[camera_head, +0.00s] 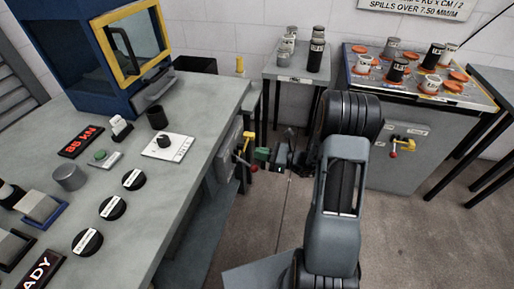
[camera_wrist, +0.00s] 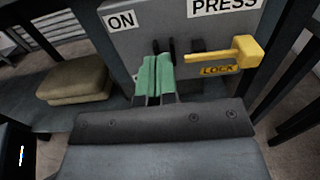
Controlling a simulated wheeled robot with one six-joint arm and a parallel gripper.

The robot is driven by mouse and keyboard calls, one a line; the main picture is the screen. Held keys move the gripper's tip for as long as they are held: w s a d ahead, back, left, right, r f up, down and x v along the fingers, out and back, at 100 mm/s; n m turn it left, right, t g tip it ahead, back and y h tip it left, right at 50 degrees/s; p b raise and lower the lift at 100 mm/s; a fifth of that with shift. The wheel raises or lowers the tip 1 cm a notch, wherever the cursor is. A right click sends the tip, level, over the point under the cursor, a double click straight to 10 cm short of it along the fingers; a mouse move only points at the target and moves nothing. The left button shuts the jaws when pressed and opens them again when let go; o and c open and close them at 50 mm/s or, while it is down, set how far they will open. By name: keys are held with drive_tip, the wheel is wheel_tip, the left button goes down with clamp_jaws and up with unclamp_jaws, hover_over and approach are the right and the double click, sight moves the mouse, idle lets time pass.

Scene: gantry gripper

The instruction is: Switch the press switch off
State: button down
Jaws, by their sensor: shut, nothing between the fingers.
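The press switch panel (camera_wrist: 150,32) is a grey plate with ON and PRESS labels in the wrist view. Dark upright pieces (camera_wrist: 172,48), probably the switch lever, show just beyond my fingertips. I cannot tell whether the fingers touch them. A yellow lever (camera_wrist: 232,54) marked LOCK sticks out to their right. My gripper (camera_wrist: 153,76) has green fingers, shut together and empty, in front of the panel. In the head view my gripper (camera_head: 263,155) is beside the left bench's right side, close to a yellow lever (camera_head: 246,138) and a red knob (camera_head: 254,169).
The left bench (camera_head: 215,100) carries knobs, a red display and a blue cabinet (camera_head: 75,45). Another bench (camera_head: 420,90) with cans stands at the back right, with its own yellow lever (camera_head: 391,138). A tan cushion-like object (camera_wrist: 75,82) lies left of the panel. The floor on the right is clear.

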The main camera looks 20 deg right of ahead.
drive_tip(key=v, duration=0.7)
drive_tip(key=shift+p, duration=0.3)
idle(0.4)
